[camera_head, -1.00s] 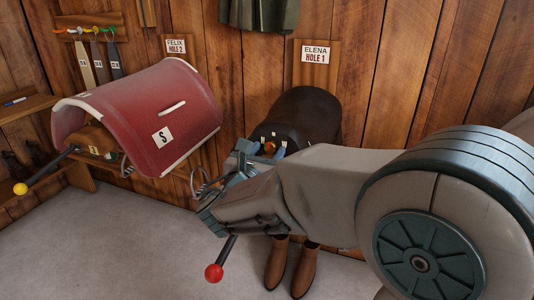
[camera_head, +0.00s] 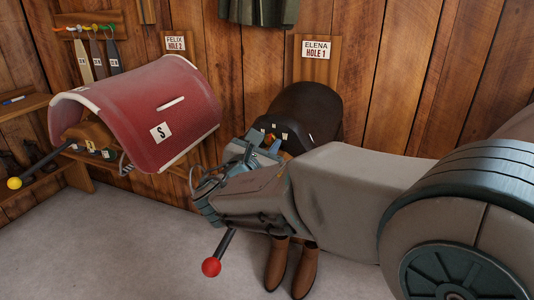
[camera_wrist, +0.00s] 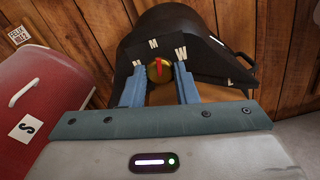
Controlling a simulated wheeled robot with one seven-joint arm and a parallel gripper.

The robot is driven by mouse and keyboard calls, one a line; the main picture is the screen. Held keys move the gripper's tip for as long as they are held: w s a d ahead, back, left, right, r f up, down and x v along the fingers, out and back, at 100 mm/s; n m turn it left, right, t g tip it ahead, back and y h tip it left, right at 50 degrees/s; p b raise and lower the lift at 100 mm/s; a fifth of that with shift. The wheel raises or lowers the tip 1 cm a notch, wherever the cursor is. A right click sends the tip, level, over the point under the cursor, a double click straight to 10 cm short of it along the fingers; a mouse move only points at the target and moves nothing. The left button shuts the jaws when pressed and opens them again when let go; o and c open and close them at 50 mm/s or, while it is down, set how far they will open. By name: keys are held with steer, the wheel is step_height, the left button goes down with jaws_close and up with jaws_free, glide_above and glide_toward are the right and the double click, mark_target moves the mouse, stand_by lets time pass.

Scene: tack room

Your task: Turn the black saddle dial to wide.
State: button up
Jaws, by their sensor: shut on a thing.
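The black saddle (camera_head: 310,105) sits on its rack below the ELENA HOLE 1 sign, and it also shows in the wrist view (camera_wrist: 195,25). On its front is a round brass-coloured dial (camera_wrist: 159,72) with a red pointer mark. Small white labels stand around the dial: one at left, one above reading like M, one at right reading like W. The pointer stands roughly upright, towards the middle label. My gripper (camera_wrist: 158,78) has its two blue fingers on either side of the dial, shut on it. In the head view my gripper hides most of the dial.
A red saddle (camera_head: 150,115) marked S sits at left under the FELIX HOLE 2 sign. A lever with a red ball (camera_head: 211,267) projects below my wrist. Brown boots (camera_head: 277,265) stand under the black saddle. The grey floor at front left is clear.

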steer(key=m+b, duration=0.1)
steer(key=b, duration=0.1)
steer(key=m+b, duration=0.4)
steer(key=b, duration=0.1)
steer(key=shift+f, duration=0.35)
steer(key=m+b, duration=0.3)
steer(key=b, duration=0.1)
steer(key=shift+r+m, duration=0.2)
steer(key=shift+m, duration=0.2)
steer(key=shift+r, duration=0.1)
steer(key=o, duration=1)
